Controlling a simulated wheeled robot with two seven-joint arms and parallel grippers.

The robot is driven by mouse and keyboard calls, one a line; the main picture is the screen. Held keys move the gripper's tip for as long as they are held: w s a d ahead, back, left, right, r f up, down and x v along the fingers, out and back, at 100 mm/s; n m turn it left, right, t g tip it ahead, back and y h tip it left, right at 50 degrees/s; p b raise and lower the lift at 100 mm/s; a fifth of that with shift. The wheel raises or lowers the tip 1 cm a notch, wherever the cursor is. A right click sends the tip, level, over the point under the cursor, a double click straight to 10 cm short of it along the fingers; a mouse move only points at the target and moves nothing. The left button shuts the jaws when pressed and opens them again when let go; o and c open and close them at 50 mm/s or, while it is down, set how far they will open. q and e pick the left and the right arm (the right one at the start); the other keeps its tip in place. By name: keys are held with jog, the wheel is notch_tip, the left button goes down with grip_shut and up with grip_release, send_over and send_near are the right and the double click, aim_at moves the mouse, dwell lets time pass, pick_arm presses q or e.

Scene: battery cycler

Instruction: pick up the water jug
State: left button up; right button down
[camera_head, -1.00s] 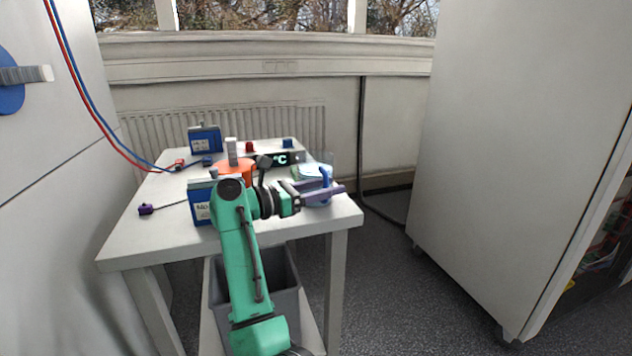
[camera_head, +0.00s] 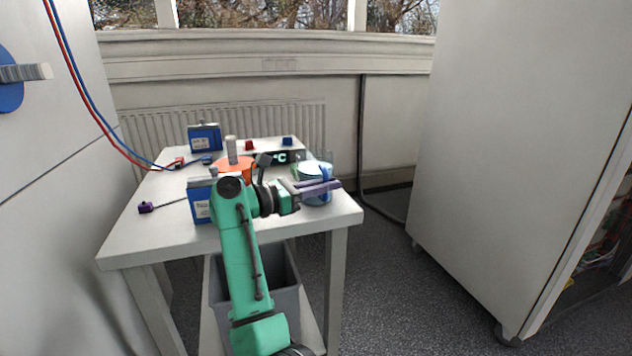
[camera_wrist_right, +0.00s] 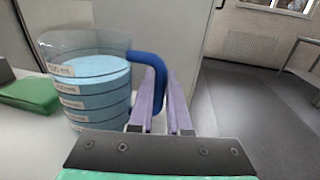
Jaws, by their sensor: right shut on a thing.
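The water jug is a clear beaker with pale blue water, label bands and a blue handle; it shows at the right of the table in the head view (camera_head: 318,196) and at the left in the right wrist view (camera_wrist_right: 85,85). My right gripper (camera_head: 328,188) reaches it from the left in the head view. Its purple fingers (camera_wrist_right: 166,100) are shut on the blue handle (camera_wrist_right: 150,62), one on each side. The jug's base is partly hidden, so I cannot tell whether it touches the table. My left gripper is not in view.
The white table (camera_head: 140,238) also bears two blue battery boxes (camera_head: 204,138), an orange item (camera_head: 236,164) and a device with a lit display (camera_head: 278,157). A grey bin (camera_head: 285,275) stands below. A tall white cabinet (camera_head: 520,150) stands at the right.

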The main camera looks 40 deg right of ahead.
jog(key=shift+r, duration=0.15)
dwell(0.8)
jog(key=shift+r, duration=0.4)
notch_tip(320, 180, up, 8)
jog(key=shift+f+p, duration=0.25)
jog(key=shift+p, duration=0.25)
jog(key=shift+r, duration=0.65)
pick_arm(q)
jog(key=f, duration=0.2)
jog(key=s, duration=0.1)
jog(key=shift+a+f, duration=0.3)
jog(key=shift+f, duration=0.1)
pick_arm(e)
jog(key=shift+r, duration=0.15)
jog(key=c, duration=1.4)
grip_release()
grip_shut()
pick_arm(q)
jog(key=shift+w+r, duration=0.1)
